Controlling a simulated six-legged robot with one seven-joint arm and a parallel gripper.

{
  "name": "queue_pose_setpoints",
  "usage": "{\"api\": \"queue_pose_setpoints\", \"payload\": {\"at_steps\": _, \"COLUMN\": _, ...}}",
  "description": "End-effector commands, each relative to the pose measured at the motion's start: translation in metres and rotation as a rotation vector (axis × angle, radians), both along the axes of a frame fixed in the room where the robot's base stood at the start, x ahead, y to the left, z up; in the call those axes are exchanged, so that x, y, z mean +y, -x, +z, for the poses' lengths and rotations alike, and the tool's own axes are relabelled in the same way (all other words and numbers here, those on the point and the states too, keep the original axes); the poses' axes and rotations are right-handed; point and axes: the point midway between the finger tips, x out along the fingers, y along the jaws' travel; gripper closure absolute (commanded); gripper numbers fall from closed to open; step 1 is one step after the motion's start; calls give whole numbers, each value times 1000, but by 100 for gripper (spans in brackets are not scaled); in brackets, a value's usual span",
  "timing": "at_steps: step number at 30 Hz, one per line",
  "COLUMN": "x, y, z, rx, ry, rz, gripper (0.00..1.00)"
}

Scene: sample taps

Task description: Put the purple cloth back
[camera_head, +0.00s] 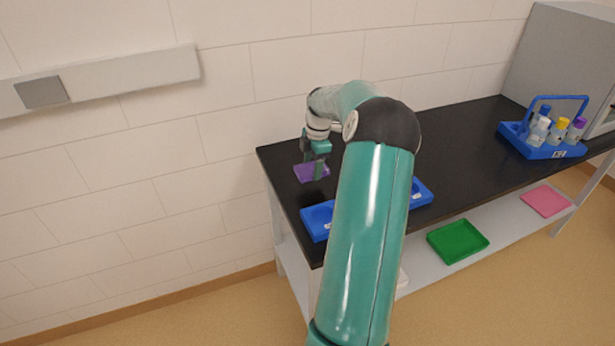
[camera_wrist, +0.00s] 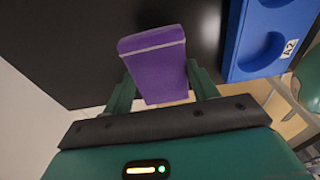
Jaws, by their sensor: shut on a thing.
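The purple cloth (camera_head: 311,173) is a small folded block with a pale stripe near one edge. It is at the left end of the black bench top (camera_head: 440,150) in the head view. My gripper (camera_head: 315,171) is shut on the cloth from above. In the wrist view the purple cloth (camera_wrist: 157,68) sits between the two green fingers of my gripper (camera_wrist: 160,88). I cannot tell whether the cloth touches the bench top.
A blue tray with round wells (camera_head: 318,219), marked A2 in the wrist view (camera_wrist: 265,45), lies beside the cloth, partly behind my arm. A blue bottle carrier (camera_head: 545,151) stands at the right. A green tray (camera_head: 457,241) and a pink cloth or mat (camera_head: 546,201) are on the lower shelf.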

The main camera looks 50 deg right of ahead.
Motion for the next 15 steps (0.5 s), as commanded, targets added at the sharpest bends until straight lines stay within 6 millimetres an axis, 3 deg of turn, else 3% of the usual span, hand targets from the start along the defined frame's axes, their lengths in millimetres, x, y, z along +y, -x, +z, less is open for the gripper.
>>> {"api": "queue_pose_setpoints", "payload": {"at_steps": 8, "x": 5, "y": -16, "z": -22, "rx": 0, "ry": -1, "rz": 1, "gripper": 60}}
{"api": "queue_pose_setpoints", "payload": {"at_steps": 15, "x": 5, "y": -16, "z": -51, "rx": 0, "ry": 0, "rz": -1, "gripper": 60}}
